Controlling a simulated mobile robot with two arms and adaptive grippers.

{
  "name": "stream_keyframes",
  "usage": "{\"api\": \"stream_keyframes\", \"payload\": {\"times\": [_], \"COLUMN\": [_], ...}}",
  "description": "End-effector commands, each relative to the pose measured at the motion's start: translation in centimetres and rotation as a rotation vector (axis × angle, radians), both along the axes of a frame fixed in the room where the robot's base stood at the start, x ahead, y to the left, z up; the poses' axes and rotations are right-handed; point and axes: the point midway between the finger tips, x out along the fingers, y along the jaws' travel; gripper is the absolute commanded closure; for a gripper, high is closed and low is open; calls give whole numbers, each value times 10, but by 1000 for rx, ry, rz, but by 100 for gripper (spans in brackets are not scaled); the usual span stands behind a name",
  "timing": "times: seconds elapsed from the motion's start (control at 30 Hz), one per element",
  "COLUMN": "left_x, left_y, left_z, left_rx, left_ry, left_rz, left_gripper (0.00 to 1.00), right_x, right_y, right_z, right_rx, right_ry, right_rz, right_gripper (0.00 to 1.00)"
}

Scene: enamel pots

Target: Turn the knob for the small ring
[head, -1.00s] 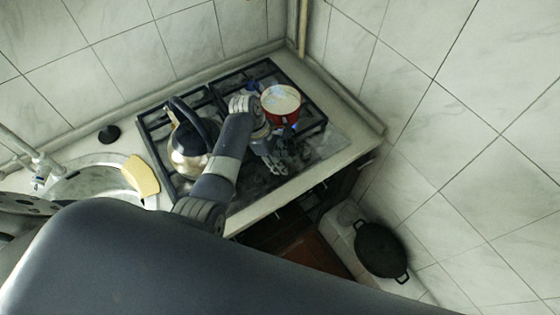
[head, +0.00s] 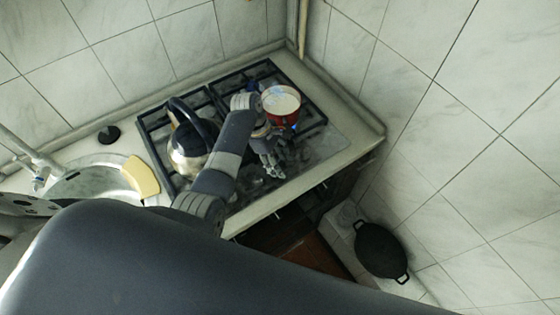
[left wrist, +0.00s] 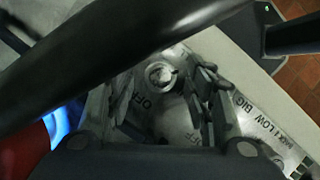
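My left gripper (head: 270,165) reaches over the front of the gas stove (head: 330,152), below the red pot in the head view. In the left wrist view its fingers (left wrist: 160,108) are spread, with a gap between them. A pale metal knob (left wrist: 160,75) shows in that gap, beside "OFF" lettering; I cannot tell whether the fingers touch it. "LOW" and "BIG" are printed to the right. The red pot (head: 281,104), with whitish contents, stands on a burner with blue flame. The rings under it are mostly hidden. My right gripper is out of view.
A kettle (head: 187,142) stands on the stove's left side. A dark bar (left wrist: 110,50) crosses the left wrist view above the fingers. A black pan (head: 380,249) sits lower right, beside the tiled wall.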

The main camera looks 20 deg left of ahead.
Motion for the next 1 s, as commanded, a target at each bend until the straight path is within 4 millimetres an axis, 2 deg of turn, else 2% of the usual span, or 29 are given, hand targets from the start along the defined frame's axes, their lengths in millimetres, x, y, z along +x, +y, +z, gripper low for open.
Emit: {"api": "stream_keyframes", "payload": {"times": [0.27, 0.37, 0.7, 0.83, 1.0], "left_x": [1, 2, 4, 4, 3], "left_y": [2, 7, 35, 41, 46], "left_z": [6, 18, 84, 100, 110], "left_rx": [0, 0, 1, 0, 0], "left_ry": [-2, -4, -4, -2, 0], "left_rz": [1, 2, 1, 1, 0], "left_gripper": [52, 52, 52, 52, 52], "right_x": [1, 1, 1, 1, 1], "right_y": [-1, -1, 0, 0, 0], "right_z": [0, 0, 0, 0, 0], "right_rx": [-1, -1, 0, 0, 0], "right_ry": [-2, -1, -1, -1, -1], "right_rz": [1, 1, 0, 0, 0], "right_gripper": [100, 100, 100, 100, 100]}}
